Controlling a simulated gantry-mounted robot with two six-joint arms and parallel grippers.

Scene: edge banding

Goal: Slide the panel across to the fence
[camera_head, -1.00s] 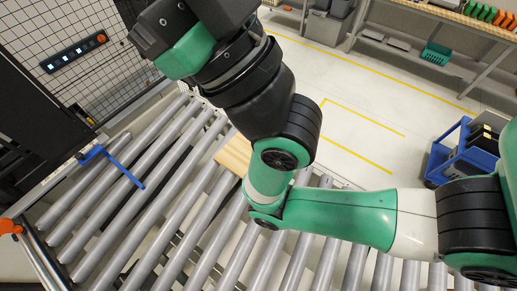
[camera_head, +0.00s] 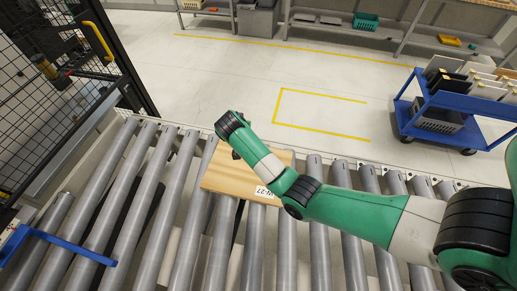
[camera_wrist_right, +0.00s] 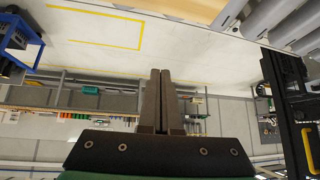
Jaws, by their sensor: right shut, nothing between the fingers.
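The panel (camera_head: 225,180) is a light wooden board with a white label, lying flat across the grey rollers in the head view. My right arm crosses over its right part and hides some of it. My right gripper (camera_wrist_right: 160,75) shows in the wrist view with its two dark fingers together and nothing between them. In the head view the arm's wrist end is by the panel's far edge, but the fingers are not clear, and I cannot tell whether they touch the panel. A blue bar (camera_head: 70,246) lies over the rollers at the left; I cannot tell if it is the fence.
The roller conveyor (camera_head: 150,215) fills the front, with bare rollers between the panel and the blue bar. A black mesh guard (camera_head: 50,80) stands at the left. A blue cart (camera_head: 460,102) with boards stands at the right. The floor behind is open, with yellow lines.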

